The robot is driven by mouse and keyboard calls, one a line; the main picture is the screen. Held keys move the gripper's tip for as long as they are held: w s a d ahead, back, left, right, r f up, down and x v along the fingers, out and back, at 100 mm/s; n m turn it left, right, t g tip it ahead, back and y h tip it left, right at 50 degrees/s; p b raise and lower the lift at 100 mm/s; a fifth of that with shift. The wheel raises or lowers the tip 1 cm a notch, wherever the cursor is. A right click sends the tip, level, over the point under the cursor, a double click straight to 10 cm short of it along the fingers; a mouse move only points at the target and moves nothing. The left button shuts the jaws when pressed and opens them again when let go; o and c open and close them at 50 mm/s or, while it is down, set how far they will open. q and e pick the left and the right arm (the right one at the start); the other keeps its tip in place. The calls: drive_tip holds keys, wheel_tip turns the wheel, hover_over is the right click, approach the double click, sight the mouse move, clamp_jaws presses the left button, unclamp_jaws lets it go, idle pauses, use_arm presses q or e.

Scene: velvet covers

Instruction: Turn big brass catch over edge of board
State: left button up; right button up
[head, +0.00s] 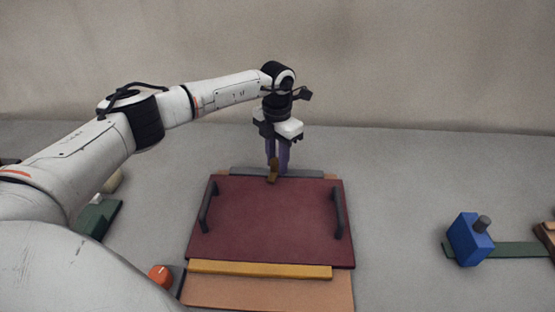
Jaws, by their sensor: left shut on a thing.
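The dark red board (268,222) lies flat in the middle, with a dark handle at its left and another at its right. The brass catch (272,177) is at the middle of the board's far edge, and its lower end shows over that edge. My left gripper (277,160) points straight down at the far edge, its purple fingers shut on the catch. The fingers hide the upper part of the catch. My right gripper is not in view.
A yellow strip (260,269) and a tan base (265,292) show at the board's near side. An orange knob (160,275) is at the near left. A blue block (469,240) stands on a green strip (520,249) at the right. Grey table is clear between.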

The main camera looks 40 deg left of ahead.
sight(276, 160)
use_arm(q)
drive_tip(key=shift+s+a+f+n+p, duration=0.15)
drive_tip(key=shift+n+p, duration=0.25)
drive_tip(key=shift+n, duration=0.5)
idle(2.1)
drive_tip(key=o, duration=1.1)
drive_tip(key=shift+c, duration=0.2)
drive_tip(key=shift+r, duration=0.2)
drive_tip(key=shift+r, duration=0.35)
wheel_tip(276, 160, up, 9)
drive_tip(key=shift+r+b, duration=0.2)
drive_tip(key=shift+b, duration=0.15)
